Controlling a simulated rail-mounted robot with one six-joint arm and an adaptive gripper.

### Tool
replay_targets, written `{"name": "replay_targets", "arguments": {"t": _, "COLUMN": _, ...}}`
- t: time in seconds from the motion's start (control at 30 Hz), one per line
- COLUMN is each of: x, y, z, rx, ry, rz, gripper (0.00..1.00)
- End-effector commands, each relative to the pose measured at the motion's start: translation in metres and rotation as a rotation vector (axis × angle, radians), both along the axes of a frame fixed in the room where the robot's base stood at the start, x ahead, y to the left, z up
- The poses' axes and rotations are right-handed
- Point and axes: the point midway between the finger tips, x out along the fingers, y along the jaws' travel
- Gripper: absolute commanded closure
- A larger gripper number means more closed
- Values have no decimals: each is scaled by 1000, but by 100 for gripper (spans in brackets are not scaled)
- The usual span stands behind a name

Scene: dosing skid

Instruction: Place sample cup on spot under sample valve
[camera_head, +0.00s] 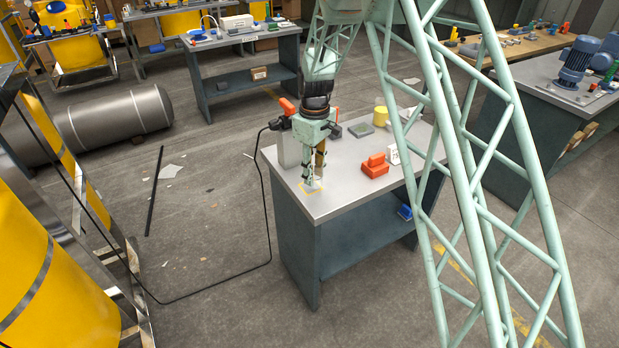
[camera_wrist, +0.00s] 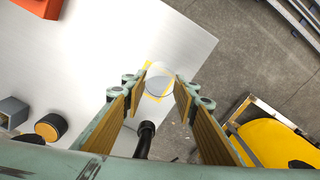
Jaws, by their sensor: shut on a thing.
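My gripper (camera_head: 317,178) points down over the near left part of the grey workbench. It is shut on the clear, whitish sample cup (camera_wrist: 158,79), which sits between the two fingertips (camera_wrist: 160,90) in the wrist view. In the head view the cup (camera_head: 317,184) is small and partly hidden by the fingers. A yellow square outline (camera_head: 306,191) on the bench top marks the spot; parts of it show around the cup in the wrist view. I cannot tell whether the cup touches the bench. A black spout-like part (camera_wrist: 145,138) shows between the fingers; the sample valve is not clearly visible.
A grey upright block (camera_head: 287,150) stands beside my gripper. An orange-red block (camera_head: 375,167), white sign (camera_head: 394,155), grey tray (camera_head: 361,130) and yellow container (camera_head: 381,116) stand further right on the bench. The bench edge is close to the outline. A black cable hangs left.

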Motion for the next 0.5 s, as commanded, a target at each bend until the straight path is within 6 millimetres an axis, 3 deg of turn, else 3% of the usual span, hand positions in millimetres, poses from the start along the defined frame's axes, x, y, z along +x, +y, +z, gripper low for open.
{"name": "replay_targets", "arguments": {"t": 0.2, "x": 16, "y": 11, "z": -1, "rx": 0, "ry": 0, "rz": 1, "gripper": 83}}
{"name": "replay_targets", "arguments": {"t": 0.5, "x": 18, "y": 12, "z": 0, "rx": 1, "ry": -1, "rz": 1, "gripper": 83}}
